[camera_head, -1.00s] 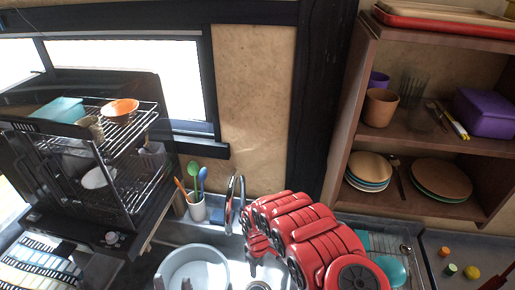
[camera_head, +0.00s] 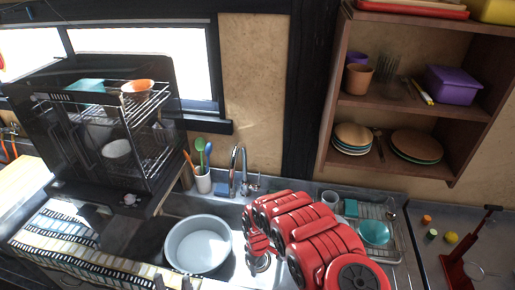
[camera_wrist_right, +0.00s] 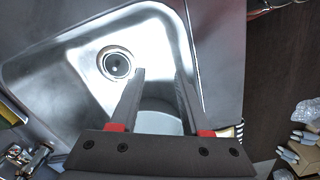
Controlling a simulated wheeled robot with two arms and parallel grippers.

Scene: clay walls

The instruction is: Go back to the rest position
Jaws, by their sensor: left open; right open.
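My right arm (camera_head: 315,238), red and ribbed, reaches from the bottom middle over the sink and hides part of it. Its gripper (camera_wrist_right: 162,75) shows in the right wrist view with two dark fingers spread apart and nothing between them. It is above the metal sink, near the round drain (camera_wrist_right: 117,65).
A black dish rack (camera_head: 120,130) stands at left. Behind the basin are a cup of utensils (camera_head: 203,182) and a tap (camera_head: 238,165). A wooden shelf (camera_head: 388,108) with dishes hangs at right. A red tool (camera_head: 458,268) and small colored items are on the right counter.

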